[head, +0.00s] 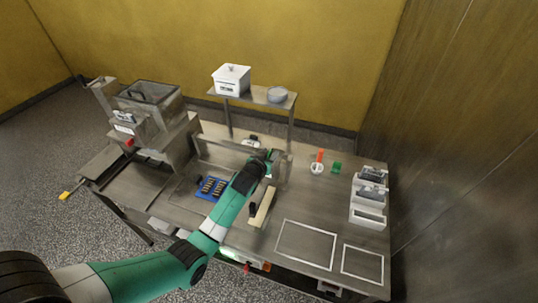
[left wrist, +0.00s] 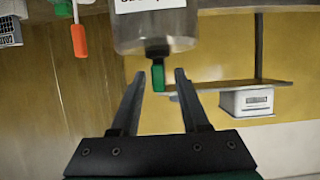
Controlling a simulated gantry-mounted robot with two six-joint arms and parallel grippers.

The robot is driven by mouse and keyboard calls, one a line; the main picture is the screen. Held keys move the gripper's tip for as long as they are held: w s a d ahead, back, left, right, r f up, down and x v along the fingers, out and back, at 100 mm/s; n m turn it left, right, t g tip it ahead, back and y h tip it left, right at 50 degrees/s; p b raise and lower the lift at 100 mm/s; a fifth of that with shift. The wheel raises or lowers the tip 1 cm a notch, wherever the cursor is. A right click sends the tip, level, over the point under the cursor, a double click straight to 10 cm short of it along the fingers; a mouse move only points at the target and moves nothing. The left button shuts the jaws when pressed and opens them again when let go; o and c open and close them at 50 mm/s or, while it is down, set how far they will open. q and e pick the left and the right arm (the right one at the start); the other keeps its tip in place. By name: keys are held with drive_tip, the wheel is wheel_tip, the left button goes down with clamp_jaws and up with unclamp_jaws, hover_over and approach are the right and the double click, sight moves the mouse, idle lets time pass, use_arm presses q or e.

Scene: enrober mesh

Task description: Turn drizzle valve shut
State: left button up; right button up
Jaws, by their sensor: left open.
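The drizzle valve appears as a small green lever (left wrist: 158,76) on a black fitting (left wrist: 157,50), at the end of a clear, labelled vessel (left wrist: 155,28) in the left wrist view. The lever lies in line with the vessel's axis in that picture. My left gripper (left wrist: 159,75) is open, with its fingertips on either side of the lever and visible gaps to it. In the head view my left gripper (head: 272,160) is over the table by the clear vessel (head: 281,168); the arm hides the valve there. My right gripper is not in view.
A blue tray (head: 211,188) of dark pieces lies left of my arm. A white cup with an orange-handled tool (head: 318,163) stands right. The right front tabletop has two empty outlined areas.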

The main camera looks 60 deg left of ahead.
use_arm(q)
clamp_jaws()
idle(0.3)
drive_tip(key=n+g+b, duration=0.1)
drive_tip(key=b, duration=0.1)
drive_tip(key=n+y+b, duration=0.1)
drive_tip(key=shift+w+f+g+y+b, duration=0.1)
drive_tip(key=shift+f+g+y+b, duration=0.1)
drive_tip(key=shift+g+y+b, duration=0.15)
drive_tip(key=shift+r+n+g+y, duration=0.15)
drive_tip(key=shift+n+g+y, duration=0.1)
drive_tip(key=shift+n+g, duration=0.2)
drive_tip(key=shift+r+n+g, duration=0.2)
drive_tip(key=shift+n+g, duration=0.05)
drive_tip(key=shift+g, duration=0.05)
drive_tip(key=g+p, duration=0.1)
drive_tip(key=p, duration=0.1)
drive_tip(key=n+g+y+p, duration=0.1)
drive_tip(key=p, duration=0.1)
drive_tip(key=shift+r+n, duration=0.2)
drive_tip(key=shift+n, duration=0.1)
drive_tip(key=shift+f+n+g+y+p, duration=0.3)
drive_tip(key=shift+n+g+p, duration=0.25)
drive_tip(key=shift+p, duration=0.55)
